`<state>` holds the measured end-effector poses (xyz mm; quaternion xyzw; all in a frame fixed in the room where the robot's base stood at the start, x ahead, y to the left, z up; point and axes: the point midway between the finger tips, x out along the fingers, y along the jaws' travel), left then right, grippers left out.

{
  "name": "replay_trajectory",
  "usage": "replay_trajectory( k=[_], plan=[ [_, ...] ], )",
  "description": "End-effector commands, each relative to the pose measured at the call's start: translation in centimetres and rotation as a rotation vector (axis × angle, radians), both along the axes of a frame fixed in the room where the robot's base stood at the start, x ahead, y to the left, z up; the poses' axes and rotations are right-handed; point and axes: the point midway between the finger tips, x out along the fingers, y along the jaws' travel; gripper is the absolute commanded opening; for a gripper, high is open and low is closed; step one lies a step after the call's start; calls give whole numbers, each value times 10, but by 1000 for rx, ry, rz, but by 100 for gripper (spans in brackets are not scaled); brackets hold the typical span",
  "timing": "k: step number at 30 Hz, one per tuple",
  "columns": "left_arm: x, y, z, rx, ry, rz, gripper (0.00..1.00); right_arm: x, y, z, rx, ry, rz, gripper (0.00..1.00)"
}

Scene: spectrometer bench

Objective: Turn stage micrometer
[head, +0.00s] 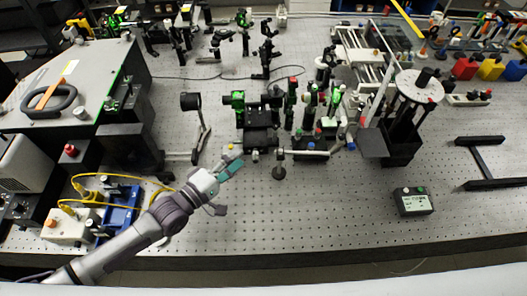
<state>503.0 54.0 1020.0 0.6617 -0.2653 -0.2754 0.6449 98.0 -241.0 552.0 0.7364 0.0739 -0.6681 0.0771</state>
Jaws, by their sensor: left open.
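A dark translation stage (261,139) stands at the middle of the optical bench, with green-marked mounts on and around it. A dark post-like knob (279,172) sits at its front right side, and a silver bar (308,153) lies to the right. The parts are too small to tell which one is the stage micrometer. My left gripper (229,187) is open and empty, in front and to the left of the stage. One finger carries a teal pad; the gripper appears apart from the stage. My right gripper is not in view.
The perforated bench (330,220) is clear in front of the stage. A lens mount (192,103) on a post stands left of it. Yellow cables (140,178) lie left of my arm.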

Motion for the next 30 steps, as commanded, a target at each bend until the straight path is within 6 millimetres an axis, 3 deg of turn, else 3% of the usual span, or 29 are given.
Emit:
replay_trajectory(
  k=[5,12,17,19,24,30],
  plan=[
    [1,3,-16,-25,8,-1,44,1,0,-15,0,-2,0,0],
    [1,3,-61,-22,5,0,44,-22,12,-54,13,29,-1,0],
    [0,2,-90,-23,5,-1,44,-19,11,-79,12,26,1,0],
    [13,-10,-81,-26,-1,-1,44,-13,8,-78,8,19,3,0],
    [35,-33,-81,-24,1,-1,44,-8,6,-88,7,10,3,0],
    [50,-47,-81,-22,4,-1,44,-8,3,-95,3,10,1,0]
  ],
)
